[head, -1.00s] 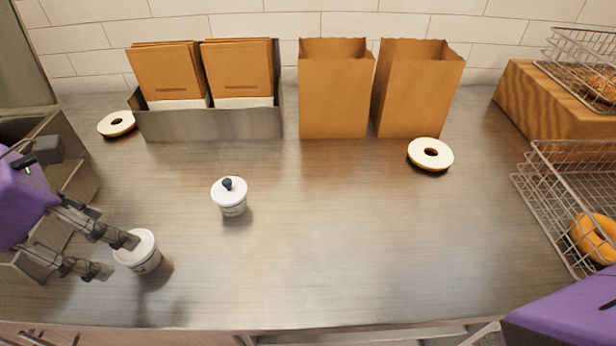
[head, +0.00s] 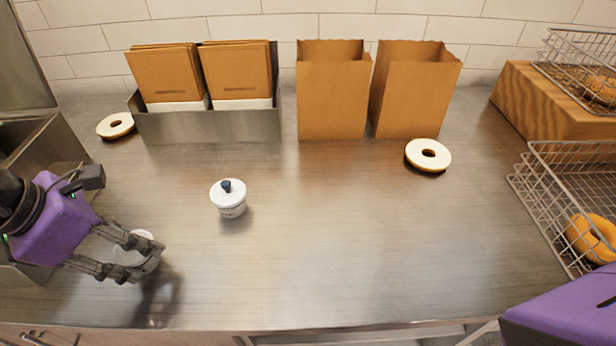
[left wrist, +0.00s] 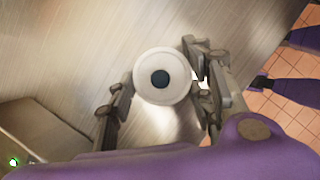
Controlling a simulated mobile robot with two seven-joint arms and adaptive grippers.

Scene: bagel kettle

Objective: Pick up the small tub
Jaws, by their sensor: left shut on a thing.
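My left gripper (head: 146,262) is shut on a small white tub (head: 145,252) at the front left of the counter. Its fingers lie on either side of the tub and partly hide it in the head view. In the left wrist view the tub's round white lid (left wrist: 149,88) with a dark knob shows between the fingers. I cannot tell whether the tub is clear of the counter. A second small white tub (head: 231,201) with a dark knob stands upright to the right, apart from the gripper. My right gripper's fingers are out of view.
A metal holder (head: 215,125) with brown bags stands at the back, beside two open paper bags (head: 333,95) (head: 412,95). Pale-topped rings lie at the back left (head: 115,126) and right of centre (head: 428,155). A wire basket (head: 540,205) is at right.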

